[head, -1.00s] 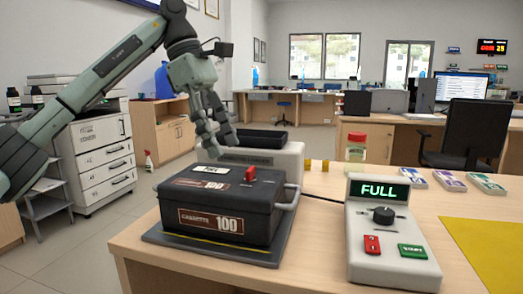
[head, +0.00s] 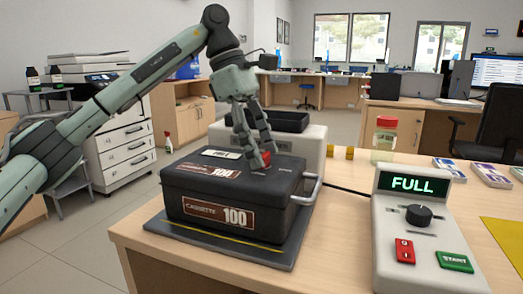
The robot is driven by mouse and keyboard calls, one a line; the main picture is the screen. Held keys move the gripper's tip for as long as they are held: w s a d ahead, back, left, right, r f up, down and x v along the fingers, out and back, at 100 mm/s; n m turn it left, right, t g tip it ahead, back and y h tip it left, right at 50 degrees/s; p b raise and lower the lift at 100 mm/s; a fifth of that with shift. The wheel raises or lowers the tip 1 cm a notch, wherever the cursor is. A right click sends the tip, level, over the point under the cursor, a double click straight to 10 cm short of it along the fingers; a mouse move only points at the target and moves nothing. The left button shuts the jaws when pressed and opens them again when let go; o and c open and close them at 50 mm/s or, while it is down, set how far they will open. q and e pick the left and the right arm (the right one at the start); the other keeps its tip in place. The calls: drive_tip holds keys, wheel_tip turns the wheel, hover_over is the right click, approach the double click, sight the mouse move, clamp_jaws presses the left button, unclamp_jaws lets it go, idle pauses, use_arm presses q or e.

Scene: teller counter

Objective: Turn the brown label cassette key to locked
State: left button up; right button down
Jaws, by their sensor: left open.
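The black cassette (head: 240,198) with brown "CASSETTE 100" labels lies flat on a dark mat (head: 215,243) on the counter. Its red key (head: 263,169) sits on the lid near the back, partly hidden by my fingers. My left gripper (head: 264,161) points down with its fingertips at the key, one in front of it and one beside or behind it. Its fingers are apart; I cannot tell whether they touch the key. The key's exact angle is hidden. My right gripper is not in view.
A control box (head: 420,235) with a "FULL" display, a dark knob and red and green buttons stands right of the cassette. Behind the cassette is a pale machine (head: 311,143) with a black tray. A jar (head: 384,139) stands at the back. The cassette's handle (head: 318,187) sticks out right.

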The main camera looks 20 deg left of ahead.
use_arm(q)
drive_tip(key=shift+f, duration=0.1)
drive_tip(key=c, duration=1.2)
drive_tip(key=shift+o, duration=0.2)
